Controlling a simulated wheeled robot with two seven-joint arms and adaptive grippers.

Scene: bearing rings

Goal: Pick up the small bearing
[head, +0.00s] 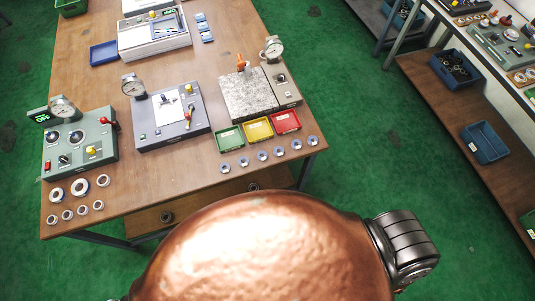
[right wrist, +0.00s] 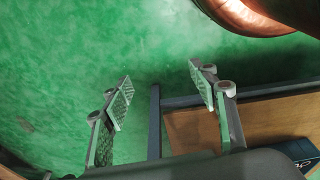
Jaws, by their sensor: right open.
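Several small bearings (head: 82,210) lie in a row at the table's near left corner. Larger bearing rings (head: 80,187) lie just behind them. Several more small bearings (head: 263,155) lie in a row along the near right edge of the table, in front of the coloured trays. My right gripper (right wrist: 162,88) shows in the right wrist view, with its two fingers wide apart and nothing between them. It is over green floor, beside the wooden table and its dark frame. No bearing can be made out in that view. My left gripper is not in view.
The table (head: 150,190) carries a green gauge station (head: 85,150), a dark grey station (head: 165,130) and a stone plate (head: 247,95). Green, yellow (head: 257,129) and red trays stand at the right. A second bench (head: 440,100) is at far right. Green floor lies between.

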